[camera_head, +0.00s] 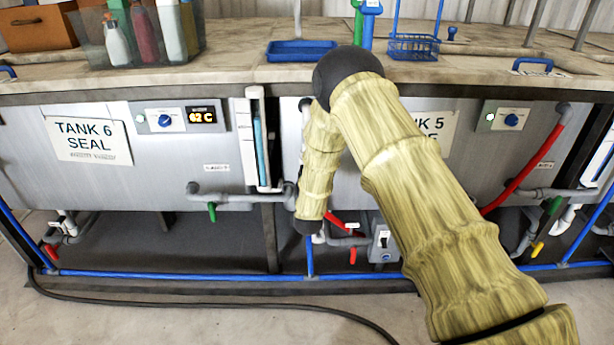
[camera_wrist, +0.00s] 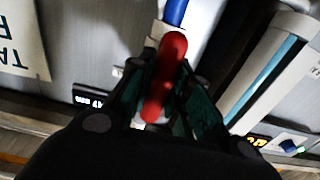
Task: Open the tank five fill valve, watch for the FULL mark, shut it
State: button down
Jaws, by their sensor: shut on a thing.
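In the wrist view my gripper (camera_wrist: 163,82) has its dark green fingers on both sides of a red valve lever (camera_wrist: 165,70). The lever lies roughly in line with a blue pipe (camera_wrist: 175,12) at the top of that view. In the head view my forearm hangs in front of tank five and hides the fingers. The tank five sign (camera_head: 436,128) is partly covered by my arm. A white sight gauge (camera_head: 250,140) with a blue column stands between tanks six and five; it also shows in the wrist view (camera_wrist: 270,75). I cannot read a FULL mark.
Tank six (camera_head: 150,175) stands left, its display (camera_head: 202,115) reading 62 C. Another gauge (camera_head: 603,160) is at the right edge. Red levers, a grey switch box (camera_head: 383,243) and a blue floor-level pipe (camera_head: 180,274) crowd the space below. A black hose (camera_head: 200,305) lies on the floor.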

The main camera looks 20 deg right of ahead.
jog(key=shift+f, duration=0.1)
jog(key=c, duration=1.3)
grip_release()
jog(key=shift+s, duration=0.1)
jog(key=v, duration=1.2)
